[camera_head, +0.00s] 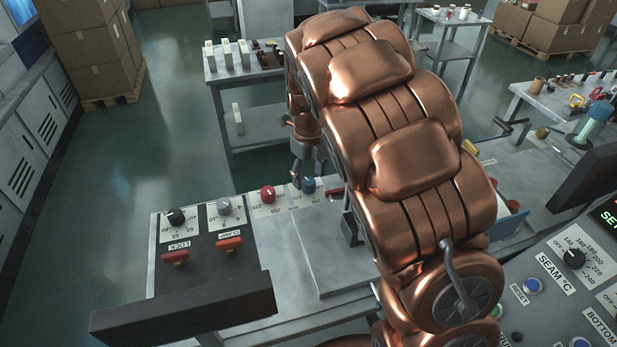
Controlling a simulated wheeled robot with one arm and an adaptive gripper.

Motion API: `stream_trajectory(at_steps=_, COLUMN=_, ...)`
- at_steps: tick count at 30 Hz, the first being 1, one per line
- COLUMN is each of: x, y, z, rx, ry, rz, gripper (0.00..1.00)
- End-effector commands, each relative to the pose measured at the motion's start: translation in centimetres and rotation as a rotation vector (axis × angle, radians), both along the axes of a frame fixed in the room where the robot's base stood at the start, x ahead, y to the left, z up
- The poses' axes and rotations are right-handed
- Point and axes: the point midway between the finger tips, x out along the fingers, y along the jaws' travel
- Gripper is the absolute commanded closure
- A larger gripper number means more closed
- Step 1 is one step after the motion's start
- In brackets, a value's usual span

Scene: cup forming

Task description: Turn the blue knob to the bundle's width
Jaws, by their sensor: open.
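The blue knob (308,185) is on the panel strip at the back of the machine table, to the right of a red knob (267,194). My gripper (308,172) points down just above the blue knob, with its jaws open. My copper arm covers its right side, and I cannot tell whether the fingers touch the knob. I cannot clearly make out the bundle; my arm hides much of the table to the right.
Black and grey knobs (224,206) and the LOCK and CLAMP handles (229,243) stand left of the red knob. A grey plate (325,252) lies in front. A control panel (545,285) with a SEAM dial is at right. A side table (243,72) stands behind.

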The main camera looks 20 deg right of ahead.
Motion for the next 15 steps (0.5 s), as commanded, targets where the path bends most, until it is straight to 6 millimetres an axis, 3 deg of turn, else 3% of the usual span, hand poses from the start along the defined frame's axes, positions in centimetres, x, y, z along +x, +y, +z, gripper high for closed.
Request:
stream_trajectory(at_steps=7, x=0.1, y=0.0, z=-2.1, rx=-0.001, ry=-0.001, rz=0.002, gripper=0.38)
stream_trajectory(at_steps=15, x=0.1, y=0.0, z=-2.6, rx=-0.002, ry=-0.004, rz=0.002, gripper=0.38)
